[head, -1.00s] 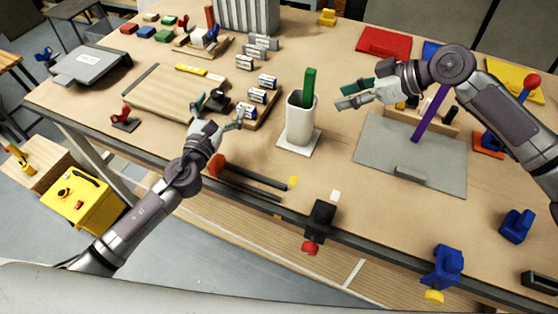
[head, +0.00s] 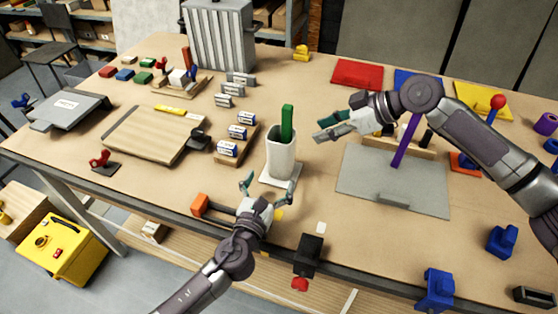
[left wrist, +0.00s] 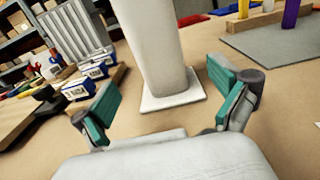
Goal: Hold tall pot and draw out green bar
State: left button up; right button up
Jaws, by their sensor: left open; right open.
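The tall white pot (head: 281,160) stands upright on a thin white base plate (head: 293,181) near the table's front edge. The green bar (head: 287,122) stands in it, its upper part sticking out and its lower end hidden. My left gripper (head: 259,183) is open just in front of the pot, at its left. In the left wrist view the pot (left wrist: 158,45) rises beyond and between the open fingers (left wrist: 165,105), apart from them. My right gripper (head: 327,128) is open and empty, to the right of the pot and bar, pointing left.
A wooden rack with battery-like blocks (head: 238,132) stands left of the pot. An orange-headed hammer (head: 200,206) and a black clamp (head: 309,250) are at the front edge.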

aim_at(277, 165)
pick_arm(q)
jog(key=x, duration=0.8)
jog(key=shift+w, duration=0.25)
jog(key=c, duration=1.3)
jog(key=shift+c, duration=0.2)
